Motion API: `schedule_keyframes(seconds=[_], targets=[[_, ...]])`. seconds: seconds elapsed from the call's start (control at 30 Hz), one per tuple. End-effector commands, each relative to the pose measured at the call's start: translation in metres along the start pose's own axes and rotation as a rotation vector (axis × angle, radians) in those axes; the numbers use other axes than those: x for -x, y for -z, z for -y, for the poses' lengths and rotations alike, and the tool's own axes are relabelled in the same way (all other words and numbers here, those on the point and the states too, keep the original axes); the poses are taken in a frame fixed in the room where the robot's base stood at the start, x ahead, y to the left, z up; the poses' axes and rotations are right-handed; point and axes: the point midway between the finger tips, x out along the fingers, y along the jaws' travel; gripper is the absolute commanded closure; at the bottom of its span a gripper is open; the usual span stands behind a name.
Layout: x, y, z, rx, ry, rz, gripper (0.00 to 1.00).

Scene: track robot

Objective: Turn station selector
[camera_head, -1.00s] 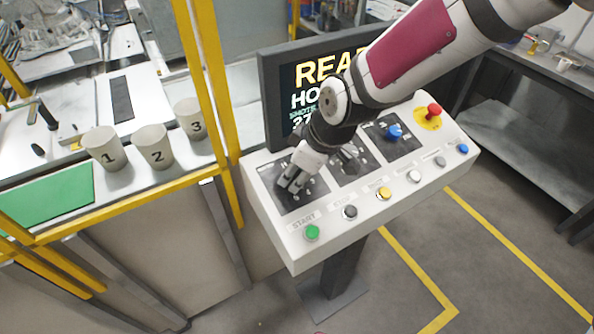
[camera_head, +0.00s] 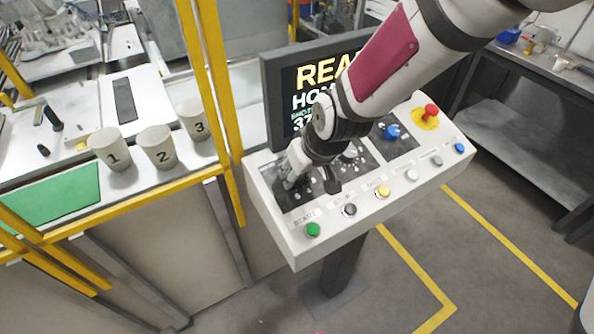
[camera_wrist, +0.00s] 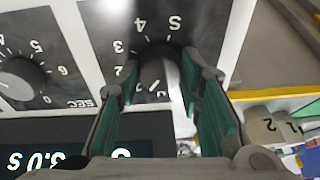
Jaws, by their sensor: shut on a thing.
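The station selector is a dark round knob (camera_wrist: 153,76) on a black dial plate with white numbers around it, at the left end of the control panel. My gripper (camera_wrist: 160,66) has its two green-padded fingers on either side of this knob, shut on it. In the head view my gripper (camera_head: 289,174) reaches down to the left dial plate (camera_head: 296,196) and hides the knob. The knob's pointer position is hard to read.
A second dial marked SEC (camera_wrist: 20,78) sits beside the selector. The white control panel (camera_head: 275,230) has a row of coloured buttons in front, a blue knob (camera_head: 392,131) and a red emergency button (camera_head: 431,111). A screen (camera_head: 275,100) stands behind. Numbered cups (camera_head: 158,147) stand left, beyond a yellow frame.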

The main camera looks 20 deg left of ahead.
Motion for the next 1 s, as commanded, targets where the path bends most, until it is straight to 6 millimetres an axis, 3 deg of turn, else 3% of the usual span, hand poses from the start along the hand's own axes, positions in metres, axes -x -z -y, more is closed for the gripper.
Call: schedule_keyframes(seconds=[0.67, 0.7, 0.73, 0.77, 1.0], targets=[[-0.0002, -0.0004, 0.0000, -0.065, -0.011, -0.002, 0.94], [-0.0002, -0.0004, 0.0000, -0.065, -0.011, -0.002, 0.57], [-0.0002, -0.0004, 0.0000, -0.064, -0.011, -0.002, 0.51], [-0.0002, -0.0004, 0.0000, -0.064, -0.011, -0.002, 0.46], [-0.0001, -0.0002, 0.0001, -0.064, -0.011, -0.003, 0.46]])
